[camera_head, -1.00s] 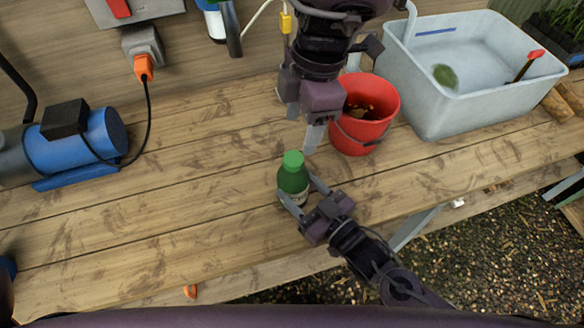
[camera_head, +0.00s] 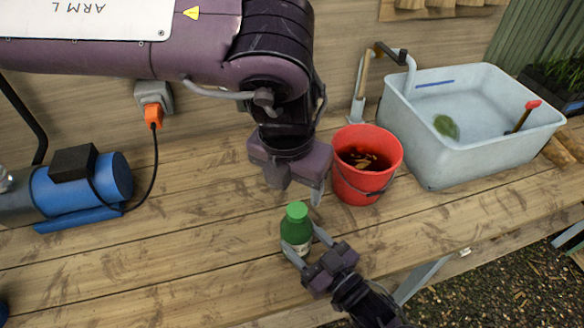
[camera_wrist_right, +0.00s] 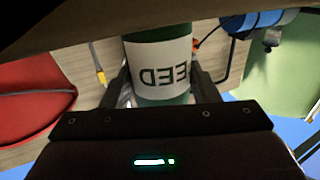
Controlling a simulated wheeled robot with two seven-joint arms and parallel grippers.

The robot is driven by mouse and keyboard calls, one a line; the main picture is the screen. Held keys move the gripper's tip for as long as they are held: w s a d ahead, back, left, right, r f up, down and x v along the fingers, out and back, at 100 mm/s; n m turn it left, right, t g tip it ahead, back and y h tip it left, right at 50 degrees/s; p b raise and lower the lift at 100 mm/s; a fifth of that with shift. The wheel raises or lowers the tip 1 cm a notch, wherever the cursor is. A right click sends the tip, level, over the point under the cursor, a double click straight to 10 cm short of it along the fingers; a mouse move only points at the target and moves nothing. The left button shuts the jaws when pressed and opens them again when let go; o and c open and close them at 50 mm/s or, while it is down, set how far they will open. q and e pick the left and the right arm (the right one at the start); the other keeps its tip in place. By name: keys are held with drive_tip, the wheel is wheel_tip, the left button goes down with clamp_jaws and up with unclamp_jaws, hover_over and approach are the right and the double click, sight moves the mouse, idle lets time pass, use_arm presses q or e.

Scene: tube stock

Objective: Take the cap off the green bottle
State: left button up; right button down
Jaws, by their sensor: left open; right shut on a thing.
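The green bottle (camera_head: 296,235) stands upright on the wooden bench, with its lighter green cap (camera_head: 297,211) on top. My right gripper (camera_head: 308,245) is shut on the bottle's body from the front right. In the right wrist view the bottle's white label (camera_wrist_right: 160,68) with dark letters shows between the fingers; its cap is out of that picture. My left gripper (camera_head: 295,192) is open, pointing down just above and behind the cap. One of its fingers shows to the right of the cap; it seems apart from the cap.
A red bucket (camera_head: 352,183) stands close to the right of my left gripper. A pale blue tub (camera_head: 440,170) of water is beyond it. A blue pump (camera_head: 95,188) with a black cable sits at the left. The bench between pump and bottle is clear.

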sight(297, 210)
use_arm(q)
drive_tip(key=f, duration=0.5)
drive_tip(key=w+f, duration=0.1)
drive_tip(key=f, duration=0.1)
drive_tip(key=shift+d+f, duration=0.2)
drive_tip(key=shift+d, duration=0.05)
drive_tip(key=c, duration=1.2)
drive_tip(key=n, duration=0.4)
drive_tip(key=shift+s+d+y, duration=0.1)
drive_tip(key=shift+y, duration=0.2)
drive_tip(key=n, duration=0.5)
drive_tip(key=shift+y, duration=0.4)
drive_tip(key=n, duration=0.4)
drive_tip(key=shift+y, duration=0.3)
drive_tip(key=n, duration=0.4)
drive_tip(key=shift+g, duration=0.3)
drive_tip(key=o, duration=1.1)
drive_tip(key=shift+d, duration=0.1)
